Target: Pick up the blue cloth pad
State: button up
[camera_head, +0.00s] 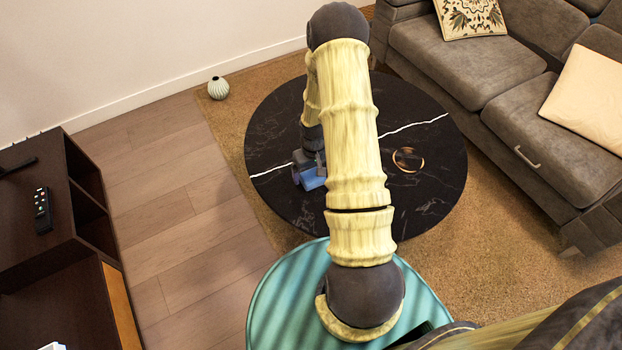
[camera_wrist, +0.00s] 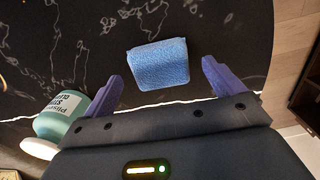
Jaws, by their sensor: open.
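The blue cloth pad (camera_wrist: 158,62) lies on the black marble table (camera_head: 275,120), a small textured block in the wrist view. My gripper (camera_wrist: 163,86) is open, with its two purple-blue fingers apart. The pad shows beyond the fingertips, roughly centred between them, and neither finger appears to touch it. In the head view my gripper (camera_head: 309,172) is over the left half of the table, with the blue pad (camera_head: 314,184) partly hidden by it. The height of the fingers above the table is hard to tell.
A green cup-like container (camera_wrist: 60,113) with lettering is close to the left finger in the wrist view. A gold-rimmed round dish (camera_head: 408,160) sits on the table's right half. A sofa (camera_head: 440,62) is at right, a dark cabinet (camera_head: 85,210) at left, a vase (camera_head: 218,88) on the floor.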

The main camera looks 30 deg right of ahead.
aim_at(313, 175)
notch_tip(313, 175, down, 3)
jog(key=shift+w, duration=0.1)
dwell(0.5)
jog(key=c, duration=1.1)
